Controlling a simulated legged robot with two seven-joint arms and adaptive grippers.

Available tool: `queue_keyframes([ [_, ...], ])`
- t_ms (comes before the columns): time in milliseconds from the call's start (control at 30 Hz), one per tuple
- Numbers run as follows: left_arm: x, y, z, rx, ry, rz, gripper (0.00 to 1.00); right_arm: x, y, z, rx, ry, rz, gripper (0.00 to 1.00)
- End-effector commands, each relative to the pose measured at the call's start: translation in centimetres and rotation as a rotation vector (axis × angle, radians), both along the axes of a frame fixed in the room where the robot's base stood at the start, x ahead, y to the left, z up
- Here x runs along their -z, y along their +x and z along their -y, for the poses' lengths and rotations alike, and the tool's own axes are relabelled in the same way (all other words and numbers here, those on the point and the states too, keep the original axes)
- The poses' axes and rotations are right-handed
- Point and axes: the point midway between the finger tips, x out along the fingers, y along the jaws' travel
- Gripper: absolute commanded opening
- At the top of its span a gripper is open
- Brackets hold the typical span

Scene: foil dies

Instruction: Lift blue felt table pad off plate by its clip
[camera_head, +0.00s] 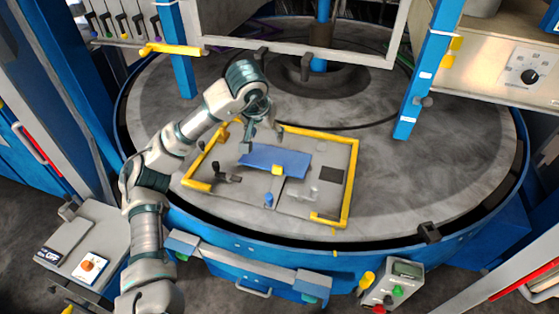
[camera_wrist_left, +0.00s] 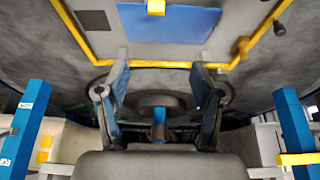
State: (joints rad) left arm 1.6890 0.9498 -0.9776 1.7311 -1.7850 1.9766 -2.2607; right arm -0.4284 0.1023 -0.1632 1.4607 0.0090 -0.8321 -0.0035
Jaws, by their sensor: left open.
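The blue felt pad (camera_head: 290,159) lies on the grey plate (camera_head: 335,150) inside a yellow frame. A small yellow clip (camera_head: 277,170) sits at the pad's near edge. In the left wrist view the pad (camera_wrist_left: 185,25) is at the top, with the clip (camera_wrist_left: 156,7) at the image's upper edge. My left gripper (camera_head: 263,140) is open and empty, with its fingers pointing down near the pad's far edge, away from the clip. Its open fingers (camera_wrist_left: 160,68) also show in the left wrist view. Whether they touch anything is unclear. My right gripper is out of view.
The yellow frame (camera_head: 352,185) borders the plate. A dark clamp (camera_head: 228,177), a blue cylinder (camera_head: 268,199), a pale peg (camera_head: 314,192) and a black square (camera_head: 331,175) are around the pad. A blue post (camera_head: 425,75) stands at right. The round table (camera_head: 440,165) is bare on the right.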

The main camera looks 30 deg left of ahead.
Motion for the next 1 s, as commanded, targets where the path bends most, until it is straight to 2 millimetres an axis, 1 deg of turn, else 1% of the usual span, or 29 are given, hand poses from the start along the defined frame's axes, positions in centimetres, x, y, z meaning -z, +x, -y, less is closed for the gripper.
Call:
queue_keyframes([
  [33, 1.6, 0.2, 0.0, 0.0, 0.001, -0.007, 0.67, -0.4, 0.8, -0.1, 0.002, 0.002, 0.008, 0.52],
  [100, 2.6, 0.3, -0.1, 0.0, 0.0, -0.012, 0.67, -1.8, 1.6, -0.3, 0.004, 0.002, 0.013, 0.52],
  [200, 3.5, 0.3, -0.2, 0.0, -0.001, -0.016, 0.67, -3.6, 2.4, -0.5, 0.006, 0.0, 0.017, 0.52],
  [300, 3.9, 0.4, -0.4, 0.001, -0.003, -0.018, 0.67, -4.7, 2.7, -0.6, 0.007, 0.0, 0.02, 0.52],
  [367, 4.5, 0.6, -0.4, 0.0, -0.003, -0.019, 0.67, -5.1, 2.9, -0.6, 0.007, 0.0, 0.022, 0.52],
  [433, 5.6, 1.0, -0.5, 0.0, -0.004, -0.021, 0.67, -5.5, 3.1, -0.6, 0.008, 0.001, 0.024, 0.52],
  [700, 11.6, 3.5, -0.9, 0.0, -0.002, -0.022, 0.67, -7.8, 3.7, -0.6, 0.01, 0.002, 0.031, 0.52],
  [800, 13.2, 4.2, -0.9, 0.0, -0.001, -0.02, 0.67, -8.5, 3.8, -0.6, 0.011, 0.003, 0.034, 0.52],
  [900, 14.3, 4.6, -1.0, 0.0, -0.001, -0.019, 0.67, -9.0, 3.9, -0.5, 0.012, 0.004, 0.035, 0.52],
  [1000, 14.8, 4.9, -1.0, 0.001, -0.003, -0.018, 0.67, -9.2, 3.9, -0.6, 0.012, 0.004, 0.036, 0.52],
])
